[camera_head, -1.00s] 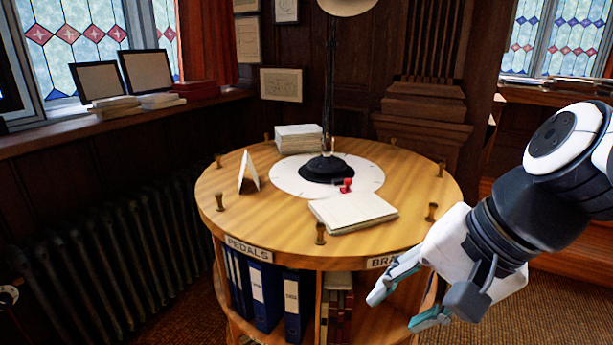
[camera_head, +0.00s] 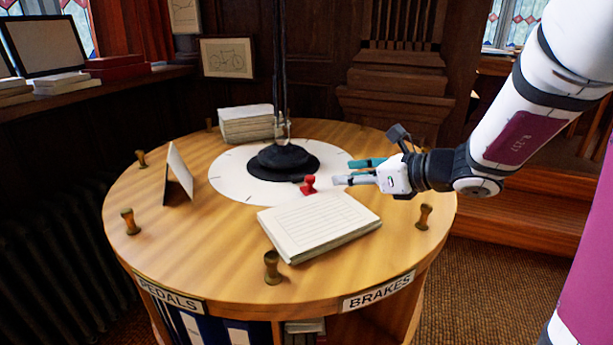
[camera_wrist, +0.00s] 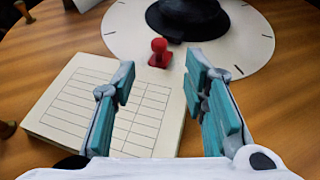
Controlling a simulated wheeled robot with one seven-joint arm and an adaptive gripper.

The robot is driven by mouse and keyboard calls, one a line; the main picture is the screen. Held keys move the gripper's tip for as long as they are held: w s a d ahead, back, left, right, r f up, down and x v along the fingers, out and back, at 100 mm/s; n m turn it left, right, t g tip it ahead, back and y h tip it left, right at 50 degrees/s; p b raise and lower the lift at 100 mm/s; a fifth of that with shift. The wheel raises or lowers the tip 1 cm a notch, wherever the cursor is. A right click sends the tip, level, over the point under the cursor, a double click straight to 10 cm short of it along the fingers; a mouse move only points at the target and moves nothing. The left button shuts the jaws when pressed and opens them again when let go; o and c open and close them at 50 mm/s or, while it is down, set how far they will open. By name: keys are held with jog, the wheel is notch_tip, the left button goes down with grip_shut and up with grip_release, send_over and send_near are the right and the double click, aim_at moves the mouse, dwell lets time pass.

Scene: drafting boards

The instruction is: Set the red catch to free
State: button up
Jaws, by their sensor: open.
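The red catch (camera_head: 309,184) is a small knobbed piece at the front edge of the white dial disc, beside the black round base (camera_head: 283,160) of a dark post. In the wrist view the red catch (camera_wrist: 159,53) stands ahead of my gripper, between the lines of its fingers. My gripper (camera_head: 342,172) is open and empty, to the right of the catch and apart from it. In the wrist view its teal-padded fingers (camera_wrist: 160,85) are spread wide. The white disc (camera_head: 232,178) has dark tick marks around its rim.
A pad of ruled paper (camera_head: 318,225) lies in front of the catch. A paper stack (camera_head: 246,124) and a tent card (camera_head: 178,175) stand on the round wooden table (camera_head: 200,250). Several brass pegs (camera_head: 272,267) line its edge. Labels read PEDALS and BRAKES.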

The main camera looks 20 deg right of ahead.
aim_at(312, 177)
jog(key=b+x, duration=0.1)
jog(key=x, duration=1)
jog(key=shift+w+a+f, duration=0.15)
jog(key=shift+w+a, duration=0.05)
jog(key=shift+w, duration=0.05)
grip_shut()
